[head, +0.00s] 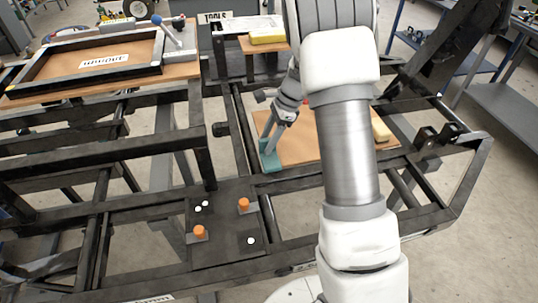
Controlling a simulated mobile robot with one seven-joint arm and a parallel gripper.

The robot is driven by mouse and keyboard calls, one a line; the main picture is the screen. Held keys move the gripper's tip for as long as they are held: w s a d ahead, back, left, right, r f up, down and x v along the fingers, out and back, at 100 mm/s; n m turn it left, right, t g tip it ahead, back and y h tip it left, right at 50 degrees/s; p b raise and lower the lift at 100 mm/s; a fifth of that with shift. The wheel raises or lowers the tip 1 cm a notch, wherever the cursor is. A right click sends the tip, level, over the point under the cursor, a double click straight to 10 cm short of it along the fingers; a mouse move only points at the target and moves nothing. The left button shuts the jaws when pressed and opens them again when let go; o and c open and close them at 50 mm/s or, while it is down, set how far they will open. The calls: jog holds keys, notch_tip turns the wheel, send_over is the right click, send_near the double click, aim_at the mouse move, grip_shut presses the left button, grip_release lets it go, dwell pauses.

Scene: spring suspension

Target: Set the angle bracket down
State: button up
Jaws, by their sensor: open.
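The teal angle bracket (270,162) stands at the left edge of the brown board (298,150), inside the dark frame. My gripper (271,138) points down right over the bracket and is open. Its fingertips are at the bracket's upper part; I cannot tell whether they touch it. My arm comes in from the lower right and covers much of the board.
A yellow block (381,131) lies on the board's right side. A dark plate (225,220) with two orange pegs is in front. A wooden panel with a black frame (95,65) and blue-knobbed lever is at left. Dark frame bars surround the board.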

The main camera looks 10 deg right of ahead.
jog(key=shift+a+f, duration=0.15)
jog(key=shift+f, duration=0.2)
jog(key=shift+c, duration=0.3)
grip_shut()
jog(key=shift+r, duration=0.1)
dwell(0.9)
